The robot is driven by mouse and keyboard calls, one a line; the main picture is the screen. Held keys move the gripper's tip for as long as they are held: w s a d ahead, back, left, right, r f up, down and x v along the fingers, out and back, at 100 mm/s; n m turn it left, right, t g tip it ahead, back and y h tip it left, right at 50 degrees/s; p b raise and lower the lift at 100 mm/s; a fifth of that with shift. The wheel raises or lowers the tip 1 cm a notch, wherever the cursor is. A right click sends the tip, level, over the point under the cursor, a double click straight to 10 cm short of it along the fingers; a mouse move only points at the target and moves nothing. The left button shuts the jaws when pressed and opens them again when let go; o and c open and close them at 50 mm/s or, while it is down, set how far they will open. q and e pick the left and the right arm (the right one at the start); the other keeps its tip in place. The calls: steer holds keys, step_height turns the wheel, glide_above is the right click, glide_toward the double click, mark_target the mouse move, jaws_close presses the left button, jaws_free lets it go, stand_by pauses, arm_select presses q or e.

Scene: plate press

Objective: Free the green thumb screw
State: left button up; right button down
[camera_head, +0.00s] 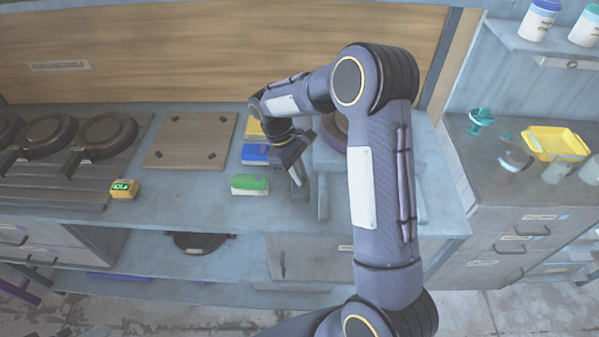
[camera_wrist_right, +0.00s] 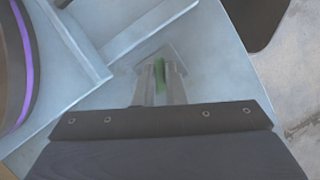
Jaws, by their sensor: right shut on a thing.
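The green thumb screw (camera_wrist_right: 160,77) shows in the right wrist view as a narrow green strip between the two fingers. My right gripper (camera_wrist_right: 160,85) is shut on it, beside a grey raised frame. In the head view my right gripper (camera_head: 298,178) points down at the left side of the press (camera_head: 328,155), and the screw is hidden there behind the fingers. The arm hides much of the press. I cannot tell from these views whether the screw is still seated. My left gripper is in neither view.
A green block (camera_head: 250,185), a blue block (camera_head: 254,154) and a yellow block (camera_head: 255,128) lie just left of the gripper. A wooden board (camera_head: 190,140) and dark round pans (camera_head: 108,131) lie further left. A yellow tray (camera_head: 556,143) stands on the right counter.

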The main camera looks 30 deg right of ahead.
steer(key=n, duration=0.2)
steer(key=n+t+h, duration=0.1)
steer(key=n, duration=0.2)
steer(key=shift+a+n+t+h, duration=0.1)
steer(key=shift+n+t+h, duration=0.2)
steer(key=shift+s, duration=0.1)
stand_by(0.3)
steer(key=c, duration=1.5)
jaws_free()
steer(key=b+v, duration=0.1)
steer(key=v, duration=0.6)
steer(key=shift+a+r, duration=0.15)
steer(key=shift+r, duration=0.2)
